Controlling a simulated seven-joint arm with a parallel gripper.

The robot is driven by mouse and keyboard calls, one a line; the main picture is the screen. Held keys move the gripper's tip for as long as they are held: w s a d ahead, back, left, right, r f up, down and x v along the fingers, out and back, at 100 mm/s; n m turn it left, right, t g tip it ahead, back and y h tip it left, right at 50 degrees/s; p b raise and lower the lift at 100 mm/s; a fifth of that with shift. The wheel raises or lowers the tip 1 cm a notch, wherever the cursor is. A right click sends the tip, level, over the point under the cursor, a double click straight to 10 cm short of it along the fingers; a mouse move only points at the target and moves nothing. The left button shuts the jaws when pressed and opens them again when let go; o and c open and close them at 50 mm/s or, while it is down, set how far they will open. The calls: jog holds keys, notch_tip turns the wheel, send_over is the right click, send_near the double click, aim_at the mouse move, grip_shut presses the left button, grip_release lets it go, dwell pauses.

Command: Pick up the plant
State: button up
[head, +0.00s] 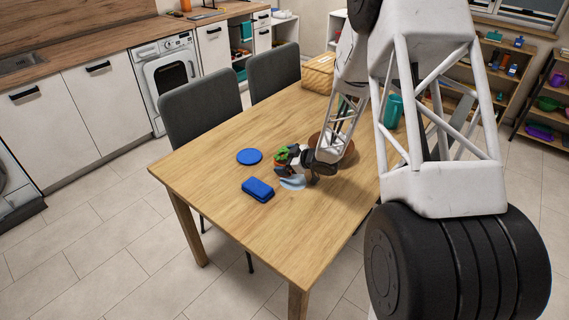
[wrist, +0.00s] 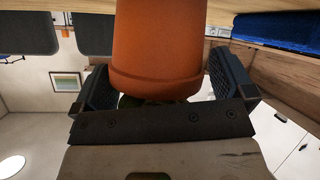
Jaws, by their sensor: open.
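The plant (head: 282,154) has green leaves and an orange-brown pot, and it is over the wooden table near its middle. My gripper (head: 291,158) is at the plant, coming from the right. In the wrist view the orange pot (wrist: 158,45) fills the space between the two dark fingers of my gripper (wrist: 161,82). The fingers are spread, with a gap visible on each side of the pot. The leaves are mostly hidden behind the pot and the gripper body in the wrist view.
On the table (head: 215,185) a blue disc (head: 249,156), a blue box (head: 257,188) and a pale blue item (head: 293,183) lie close to the plant. A teal cup (head: 392,111) and a wicker box (head: 318,73) stand farther back. Grey chairs (head: 203,103) line the far side.

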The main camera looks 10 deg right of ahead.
aim_at(286, 151)
dwell(0.4)
jog(key=c, duration=0.9)
jog(key=shift+r, duration=0.15)
jog(key=shift+r, duration=0.75)
notch_tip(286, 151, up, 2)
jog(key=s+d+r, duration=0.1)
jog(key=s, duration=1.5)
jog(key=shift+d+r, duration=0.15)
jog(key=shift+d, duration=0.15)
